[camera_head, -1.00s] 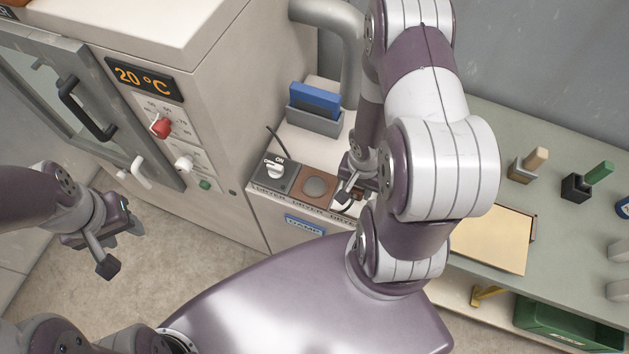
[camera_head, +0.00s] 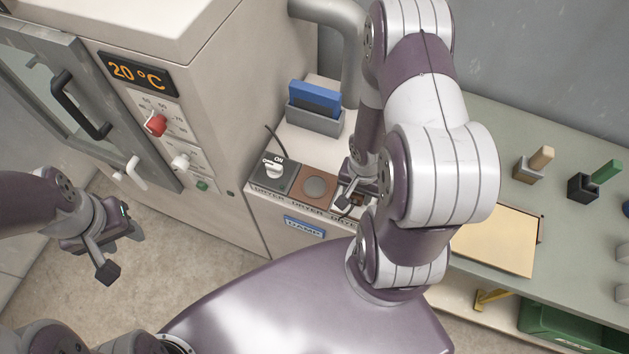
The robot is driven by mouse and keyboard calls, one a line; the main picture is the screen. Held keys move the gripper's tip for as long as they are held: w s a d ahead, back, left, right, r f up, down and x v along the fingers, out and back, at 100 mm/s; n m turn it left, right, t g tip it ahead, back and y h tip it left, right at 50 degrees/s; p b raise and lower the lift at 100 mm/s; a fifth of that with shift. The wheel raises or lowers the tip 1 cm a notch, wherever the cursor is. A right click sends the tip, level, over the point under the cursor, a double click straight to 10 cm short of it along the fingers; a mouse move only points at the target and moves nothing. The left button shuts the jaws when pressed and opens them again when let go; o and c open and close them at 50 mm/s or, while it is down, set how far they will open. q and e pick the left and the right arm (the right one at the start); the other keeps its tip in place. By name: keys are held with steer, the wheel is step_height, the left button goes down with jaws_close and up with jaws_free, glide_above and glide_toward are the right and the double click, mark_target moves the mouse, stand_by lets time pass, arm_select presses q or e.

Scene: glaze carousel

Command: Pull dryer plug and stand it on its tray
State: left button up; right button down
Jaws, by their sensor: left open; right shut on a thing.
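My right gripper (camera_head: 349,199) reaches down over the right end of the low shelf front of the dryer, right of the brown tile. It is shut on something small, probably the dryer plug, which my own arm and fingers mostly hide. My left gripper (camera_head: 121,250) is open and empty over the floor, in front of the dryer.
A black switch box (camera_head: 274,172) marked ON sits left of the brown tile. A grey bin with a blue item (camera_head: 314,106) stands behind. The dryer cabinet (camera_head: 225,110) rises at left. A bench (camera_head: 561,195) with handled tools and a tan board (camera_head: 496,240) lies right.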

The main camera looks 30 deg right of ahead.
steer(key=shift+f+b, duration=0.6)
steer(key=shift+f, duration=0.15)
steer(key=c, duration=0.5)
jaws_free()
steer(key=shift+r, duration=0.1)
step_height(320, 180, up, 20)
steer(key=p, duration=1.3)
steer(key=shift+f+p, duration=0.2)
steer(key=shift+p, duration=0.2)
